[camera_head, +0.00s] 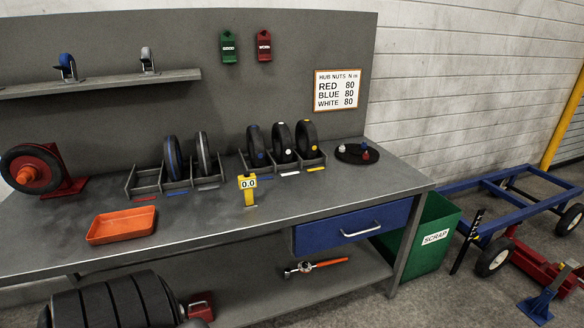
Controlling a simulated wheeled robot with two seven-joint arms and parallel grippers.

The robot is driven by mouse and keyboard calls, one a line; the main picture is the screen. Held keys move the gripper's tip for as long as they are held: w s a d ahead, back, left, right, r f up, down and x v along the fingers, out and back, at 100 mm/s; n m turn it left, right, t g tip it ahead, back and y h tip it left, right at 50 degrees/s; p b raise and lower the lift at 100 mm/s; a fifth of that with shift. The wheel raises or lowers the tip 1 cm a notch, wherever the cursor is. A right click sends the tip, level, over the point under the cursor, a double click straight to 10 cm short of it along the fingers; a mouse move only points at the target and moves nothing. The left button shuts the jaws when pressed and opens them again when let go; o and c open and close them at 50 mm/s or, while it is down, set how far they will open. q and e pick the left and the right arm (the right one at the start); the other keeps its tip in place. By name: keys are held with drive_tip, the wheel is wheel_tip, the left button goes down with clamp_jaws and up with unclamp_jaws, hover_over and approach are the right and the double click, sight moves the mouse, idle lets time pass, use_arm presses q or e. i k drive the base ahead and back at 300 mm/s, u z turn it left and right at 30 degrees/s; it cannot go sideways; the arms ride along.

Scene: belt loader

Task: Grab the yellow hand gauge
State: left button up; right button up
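The yellow hand gauge (249,197) stands upright on the grey workbench (320,205), near its front edge and left of the blue drawer. Its small display reads 0.0. Nothing touches it from the front. Neither of my grippers shows in the head view.
Behind the gauge are racks holding black wheels (282,142). An orange tray (121,226) lies to its left. A round dark stand (356,153) with small coloured parts sits at right. Below are a blue drawer (352,228), an orange-handled tool (315,267) and a green scrap bin (420,250).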

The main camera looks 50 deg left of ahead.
sight(246, 184)
drive_tip(key=i, duration=1.55)
drive_tip(key=u, duration=1.6)
